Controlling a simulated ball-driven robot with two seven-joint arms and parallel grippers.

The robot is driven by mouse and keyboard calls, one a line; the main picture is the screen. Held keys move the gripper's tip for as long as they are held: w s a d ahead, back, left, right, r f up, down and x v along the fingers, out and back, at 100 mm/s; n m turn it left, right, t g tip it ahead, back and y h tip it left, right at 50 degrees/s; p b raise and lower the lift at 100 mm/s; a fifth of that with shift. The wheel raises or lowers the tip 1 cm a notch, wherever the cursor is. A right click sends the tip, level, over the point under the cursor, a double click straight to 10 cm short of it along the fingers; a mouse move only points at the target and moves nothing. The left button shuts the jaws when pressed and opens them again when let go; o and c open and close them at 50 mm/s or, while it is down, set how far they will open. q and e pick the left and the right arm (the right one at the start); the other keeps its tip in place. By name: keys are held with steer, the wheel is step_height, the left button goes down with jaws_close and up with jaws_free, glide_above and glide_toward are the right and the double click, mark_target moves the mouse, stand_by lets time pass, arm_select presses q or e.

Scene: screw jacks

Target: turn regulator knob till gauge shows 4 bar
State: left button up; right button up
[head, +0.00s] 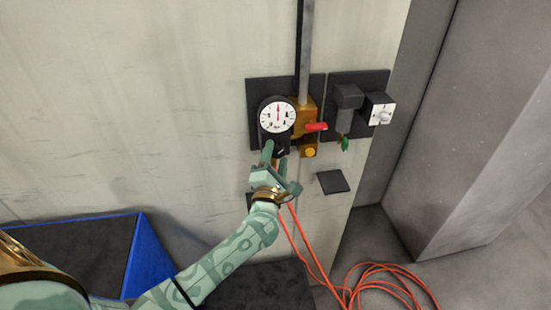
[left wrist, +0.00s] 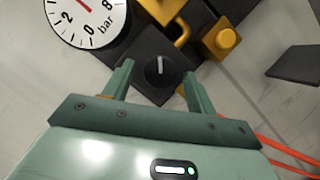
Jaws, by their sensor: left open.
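The round white gauge (head: 277,115) is on a dark wall plate, its red needle pointing about straight up in the head view; its numbers are too small to read there. In the left wrist view the gauge (left wrist: 85,18) is cut off at the top, with 2, 0, 8 and "bar" visible. The black regulator knob (left wrist: 160,70), with a white line, sits below the gauge. My left gripper (head: 277,166) is open in front of the knob, one finger on each side of it in the wrist view. Contact cannot be told. My right gripper is out of view.
Further right are a grey fitting (head: 347,97) and a white-faced switch box (head: 381,109). An orange-red hose (head: 390,285) hangs down and coils on the floor. A blue-edged dark object (head: 148,258) stands lower left.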

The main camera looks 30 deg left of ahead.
arm_select(q)
steer(key=shift+s, duration=0.1)
steer(key=b+v, duration=0.3)
steer(key=v, duration=1.3)
steer(key=shift+d, duration=0.1)
